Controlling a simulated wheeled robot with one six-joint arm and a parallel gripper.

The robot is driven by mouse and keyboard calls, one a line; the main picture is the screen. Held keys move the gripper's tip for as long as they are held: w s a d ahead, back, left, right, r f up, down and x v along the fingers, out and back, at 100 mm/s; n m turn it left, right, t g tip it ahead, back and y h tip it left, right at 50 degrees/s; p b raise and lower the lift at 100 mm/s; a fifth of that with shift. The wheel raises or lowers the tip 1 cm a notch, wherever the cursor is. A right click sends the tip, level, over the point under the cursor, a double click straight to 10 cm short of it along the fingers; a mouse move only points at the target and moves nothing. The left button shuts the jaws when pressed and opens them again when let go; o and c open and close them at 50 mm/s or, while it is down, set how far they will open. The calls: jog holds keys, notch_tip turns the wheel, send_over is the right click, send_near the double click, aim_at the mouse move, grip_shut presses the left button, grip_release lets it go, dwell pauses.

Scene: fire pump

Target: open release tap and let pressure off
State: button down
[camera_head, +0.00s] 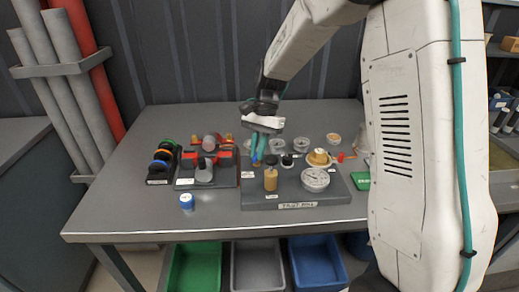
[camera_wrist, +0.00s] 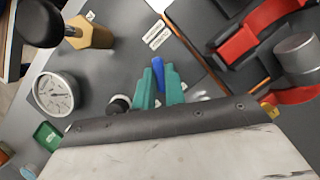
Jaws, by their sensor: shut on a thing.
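My gripper (camera_head: 258,148) reaches down from above to the test board (camera_head: 335,195) on the grey table. Its teal fingers (camera_wrist: 160,88) are shut on a narrow blue tap handle (camera_wrist: 158,68), which shows between them in the wrist view. The tap body below is mostly hidden by the fingers. A brass hex fitting (camera_head: 270,181) stands just in front, and shows with a black knob in the wrist view (camera_wrist: 92,32). A round white pressure gauge (camera_head: 315,179) is to the right; it also shows in the wrist view (camera_wrist: 53,94). Its reading is too small to tell.
A red-and-grey clamp (camera_head: 206,172) and a rack of coloured rings (camera_head: 162,160) stand left of the board. A small blue-and-white bottle (camera_head: 186,201) is near the front edge. Several round dials and fittings (camera_head: 301,145) lie behind. The table's left side is clear.

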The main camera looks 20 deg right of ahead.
jog(key=n+h, duration=0.1)
jog(key=n, duration=0.2)
jog(key=n+g+h, duration=0.1)
jog(key=n, duration=0.2)
jog(key=shift+a, duration=0.2)
dwell(0.4)
jog(key=c, duration=1.5)
grip_release()
jog(key=shift+o, duration=0.2)
jog(key=v, duration=0.7)
jog(key=shift+w+r, duration=0.25)
jog(key=shift+r, duration=0.1)
jog(key=shift+d, duration=0.1)
